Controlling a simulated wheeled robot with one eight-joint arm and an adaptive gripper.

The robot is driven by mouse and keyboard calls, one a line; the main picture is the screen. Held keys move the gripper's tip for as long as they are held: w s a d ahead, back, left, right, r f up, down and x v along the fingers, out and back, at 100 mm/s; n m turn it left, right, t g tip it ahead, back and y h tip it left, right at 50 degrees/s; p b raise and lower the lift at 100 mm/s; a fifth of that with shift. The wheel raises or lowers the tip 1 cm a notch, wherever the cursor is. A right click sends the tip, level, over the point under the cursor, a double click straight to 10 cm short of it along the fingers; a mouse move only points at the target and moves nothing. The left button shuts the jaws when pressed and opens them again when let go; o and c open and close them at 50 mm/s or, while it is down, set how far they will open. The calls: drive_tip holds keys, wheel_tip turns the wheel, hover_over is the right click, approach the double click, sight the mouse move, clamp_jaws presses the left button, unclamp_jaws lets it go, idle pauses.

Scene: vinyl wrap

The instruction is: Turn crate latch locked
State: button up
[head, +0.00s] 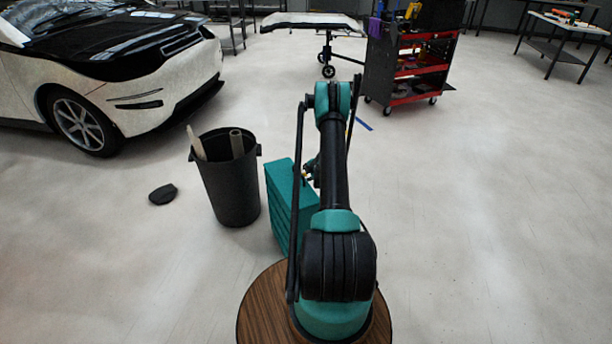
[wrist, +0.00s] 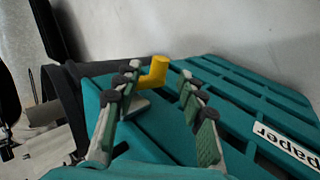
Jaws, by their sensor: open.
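The teal slatted crate (wrist: 260,88) fills much of the wrist view and carries a white label reading "paper" (wrist: 288,148). In the head view the crate (head: 280,196) stands on the floor, left of my arm. The yellow crate latch (wrist: 153,74) is a bent handle near the crate's far end, with its stub pointing up and its other part running left. My gripper (wrist: 161,78) is open, with one finger on each side of the latch in the picture. I cannot tell whether either finger touches it. In the head view my arm mostly hides the gripper.
A black bin (head: 230,186) with rolls in it stands close left of the crate. A dark flat piece (head: 163,194) lies on the floor farther left. A car (head: 110,75) is at the upper left, and a red tool cart (head: 412,65) is behind. The floor to the right is clear.

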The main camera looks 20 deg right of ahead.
drive_tip(key=v, duration=0.8)
drive_tip(key=shift+s+r, duration=0.2)
drive_tip(key=shift+r, duration=0.1)
drive_tip(key=shift+a, duration=0.1)
